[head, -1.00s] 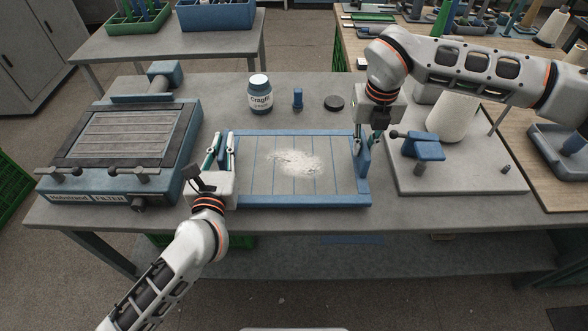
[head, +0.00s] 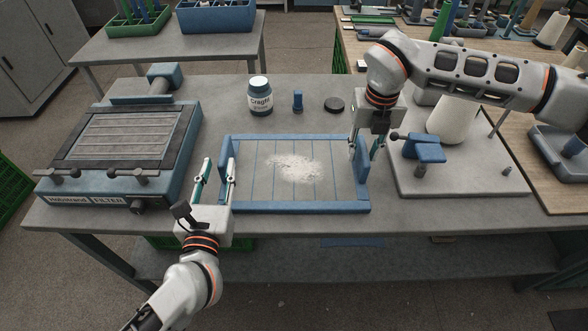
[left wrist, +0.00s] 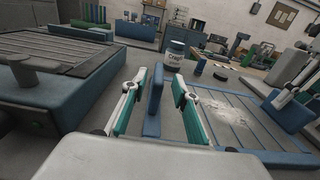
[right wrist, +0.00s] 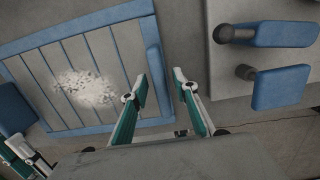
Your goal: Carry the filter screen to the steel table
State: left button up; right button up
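The filter screen (head: 300,207) is a blue-framed, slatted tray with a patch of white powder, lying flat on the grey table in the head view. It has upright blue plates at its left and right ends. My left gripper (head: 219,162) is open and empty at the left end. The left plate (left wrist: 153,100) stands between its spread fingers in the left wrist view, touching neither visibly. My right gripper (head: 365,154) is open at the right plate (head: 363,169). In the right wrist view its fingers (right wrist: 158,75) are apart, the plate's edge close to the left finger.
A filter press-like unit (head: 128,140) stands left of the screen. A labelled jar (head: 260,97), a blue piece (head: 298,101) and a black disc (head: 334,104) stand behind it. A grey board with a blue clamp (head: 425,148) and white cone is right. Another table (head: 170,45) stands behind left.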

pick_arm(q)
jog(key=s, duration=0.4)
jog(key=shift+s+r, duration=0.1)
jog(key=shift+s, duration=0.3)
pick_arm(e)
jog(key=shift+r, duration=0.2)
notch_tip(320, 180, up, 12)
jog(key=s, duration=0.1)
jog(key=shift+f, duration=0.2)
